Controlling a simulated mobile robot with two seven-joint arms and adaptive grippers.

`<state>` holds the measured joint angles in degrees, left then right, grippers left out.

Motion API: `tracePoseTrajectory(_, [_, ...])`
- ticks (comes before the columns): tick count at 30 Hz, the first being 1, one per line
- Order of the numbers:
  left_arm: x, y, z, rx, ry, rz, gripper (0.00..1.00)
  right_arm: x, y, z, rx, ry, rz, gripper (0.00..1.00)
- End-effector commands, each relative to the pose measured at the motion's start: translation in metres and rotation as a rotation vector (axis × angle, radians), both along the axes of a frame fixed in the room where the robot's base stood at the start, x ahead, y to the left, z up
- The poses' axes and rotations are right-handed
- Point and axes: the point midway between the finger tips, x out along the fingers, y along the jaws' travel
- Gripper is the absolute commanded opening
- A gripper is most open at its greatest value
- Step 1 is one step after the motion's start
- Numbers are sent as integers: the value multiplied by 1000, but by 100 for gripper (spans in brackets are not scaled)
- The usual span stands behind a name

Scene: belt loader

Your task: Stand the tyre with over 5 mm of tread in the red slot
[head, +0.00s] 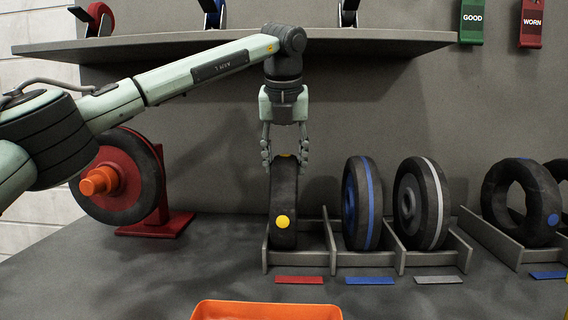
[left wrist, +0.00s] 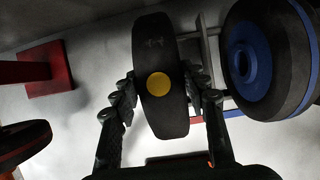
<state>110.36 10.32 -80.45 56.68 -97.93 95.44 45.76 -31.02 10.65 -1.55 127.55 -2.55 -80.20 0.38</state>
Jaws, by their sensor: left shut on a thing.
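A dark tyre with a yellow dot (head: 284,190) stands upright, edge toward me, with its lower end in the leftmost slot of the grey rack (head: 350,258). I cannot tell whether it bears on the slot floor. A red strip (head: 299,280) marks that slot. My left gripper (head: 285,158) comes from above and is shut on the top of this tyre. In the left wrist view the tyre (left wrist: 158,50) sits between the two fingers (left wrist: 162,95). My right gripper is not in view.
A blue-banded tyre (head: 361,203) and a white-banded tyre (head: 422,204) fill the neighbouring slots. Another rack with a blue-dotted tyre (head: 521,202) is at right. A red stand with a wheel (head: 123,177) is at left, an orange tray (head: 266,309) in front, a shelf (head: 380,42) above.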

Motion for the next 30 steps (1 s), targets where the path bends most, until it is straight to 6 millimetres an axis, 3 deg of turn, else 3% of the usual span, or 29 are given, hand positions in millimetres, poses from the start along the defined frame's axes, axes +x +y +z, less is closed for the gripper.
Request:
tracePoseTrajectory(6, [0, 0, -2, -1, -2, 0, 0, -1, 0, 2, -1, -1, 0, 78])
tracePoseTrajectory(7, [0, 0, -3, 0, 0, 0, 48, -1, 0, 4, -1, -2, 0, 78])
tracePoseTrajectory(11, [0, 0, -3, 0, 0, 0, 64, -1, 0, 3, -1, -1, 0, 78])
tracePoseTrajectory(23, [-1, 0, 3, 0, -1, 0, 65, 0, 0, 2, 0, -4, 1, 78])
tracePoseTrajectory(30, [-17, 0, 40, -1, -3, 0, 65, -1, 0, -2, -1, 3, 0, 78])
